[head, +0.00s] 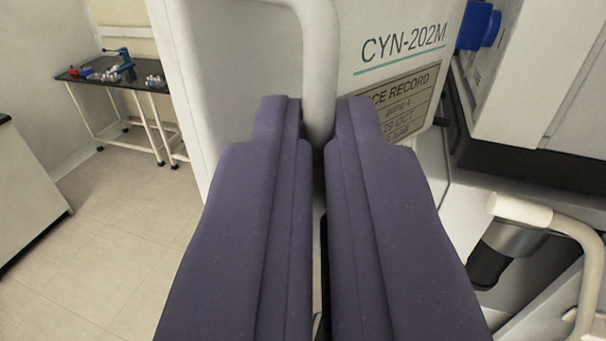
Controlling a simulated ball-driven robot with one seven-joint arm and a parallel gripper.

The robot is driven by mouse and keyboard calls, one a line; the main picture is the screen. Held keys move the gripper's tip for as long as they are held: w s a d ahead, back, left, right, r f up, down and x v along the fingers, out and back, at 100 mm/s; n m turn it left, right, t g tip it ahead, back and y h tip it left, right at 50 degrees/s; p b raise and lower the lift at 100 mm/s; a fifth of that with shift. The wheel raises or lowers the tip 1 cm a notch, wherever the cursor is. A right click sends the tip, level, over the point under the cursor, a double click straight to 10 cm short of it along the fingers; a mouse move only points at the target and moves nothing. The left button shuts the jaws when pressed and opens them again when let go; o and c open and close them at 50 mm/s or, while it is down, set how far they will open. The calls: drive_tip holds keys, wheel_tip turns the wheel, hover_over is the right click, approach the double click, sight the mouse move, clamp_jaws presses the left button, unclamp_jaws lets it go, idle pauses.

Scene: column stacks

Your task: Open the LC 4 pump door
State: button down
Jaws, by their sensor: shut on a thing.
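The pump door (250,65) is a white panel marked "CYN-202M" with a teal line and a grey service record label (415,92) that reads "pump 4". A pale rounded bar handle (318,60) stands out from the door. My gripper (319,125) has two purple fingers. They are shut on the lower part of the handle, one on each side. The fingers hide part of the label and the lower door. The door's left edge shows against the room behind. I cannot tell whether the door stands ajar.
At the right is more white equipment with a blue fitting (480,25), and below it another pale bar handle (520,210) close to a dark cylinder (492,262). The tiled floor (120,235) at left is clear. A dark-topped bench (125,77) stands far back left.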

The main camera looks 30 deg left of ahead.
drive_tip(key=shift+w, duration=0.15)
drive_tip(key=c, duration=1.4)
unclamp_jaws()
drive_tip(key=shift+w, duration=0.2)
drive_tip(key=shift+o, duration=0.6)
drive_tip(key=shift+w+f, duration=0.2)
drive_tip(key=shift+w, duration=0.2)
drive_tip(key=b+v, duration=0.1)
drive_tip(key=v, duration=0.7)
drive_tip(key=shift+s, duration=0.3)
drive_tip(key=shift+a, duration=0.1)
